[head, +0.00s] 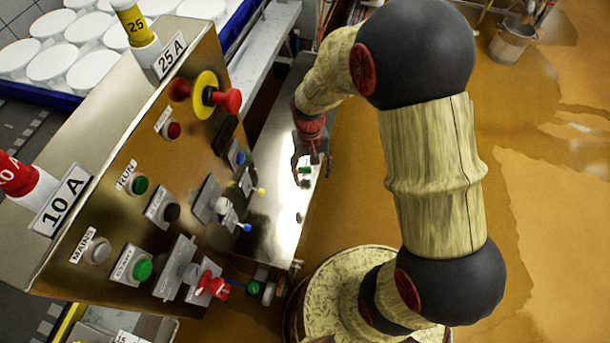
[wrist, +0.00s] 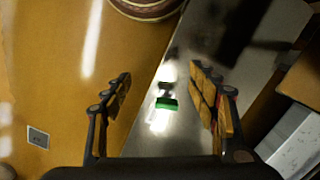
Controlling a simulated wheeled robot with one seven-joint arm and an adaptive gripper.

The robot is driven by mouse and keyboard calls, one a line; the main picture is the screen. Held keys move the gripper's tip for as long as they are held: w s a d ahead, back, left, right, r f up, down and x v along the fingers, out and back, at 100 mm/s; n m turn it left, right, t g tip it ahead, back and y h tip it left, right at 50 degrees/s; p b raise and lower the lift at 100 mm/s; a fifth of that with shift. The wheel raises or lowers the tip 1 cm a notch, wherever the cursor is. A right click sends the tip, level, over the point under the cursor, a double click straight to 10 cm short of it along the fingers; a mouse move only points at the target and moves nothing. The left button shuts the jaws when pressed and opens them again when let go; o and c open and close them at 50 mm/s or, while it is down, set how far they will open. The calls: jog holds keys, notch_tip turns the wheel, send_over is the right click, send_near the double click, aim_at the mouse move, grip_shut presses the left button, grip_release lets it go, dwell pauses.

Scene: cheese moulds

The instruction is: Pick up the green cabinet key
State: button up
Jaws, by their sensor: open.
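The green cabinet key (head: 304,170) lies on a narrow shiny metal ledge (head: 285,225) beside the control panel. In the wrist view its green part (wrist: 166,103) shows on the bright metal, between my spread fingers and some way beyond them. A small dark piece sits just above the green; I cannot tell if it belongs to the key. My gripper (wrist: 161,88) is open and empty, pointing down at the ledge. In the head view my gripper (head: 318,150) is over the ledge, close to the key, and nothing is held.
The control panel (head: 150,215) with buttons, a red knob (head: 213,285) and blue-tagged (head: 246,227) and yellow-tipped parts stands left of the ledge. White moulds (head: 55,65) fill a blue tray at upper left. A bucket (head: 512,42) stands far right on the open orange floor.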

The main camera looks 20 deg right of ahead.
aim_at(305, 167)
jog(key=shift+w+d+f+m+t+b, duration=0.1)
jog(key=shift+w+f+m+t+b, duration=0.35)
jog(key=shift+w+f, duration=1.2)
jog(key=shift+w+d+f+m+t+b, duration=0.15)
jog(key=shift+w+f+b, duration=0.75)
jog(key=shift+f, duration=1.2)
jog(key=shift+w+f+m+t+b, duration=0.2)
jog(key=shift+w+f+m+b, duration=0.25)
jog(key=shift+w+f, duration=1.25)
jog(key=shift+s+f, duration=0.15)
jog(key=shift+s, duration=0.1)
jog(key=shift+c, duration=0.8)
jog(key=c, duration=1.1)
jog(key=shift+c, duration=0.4)
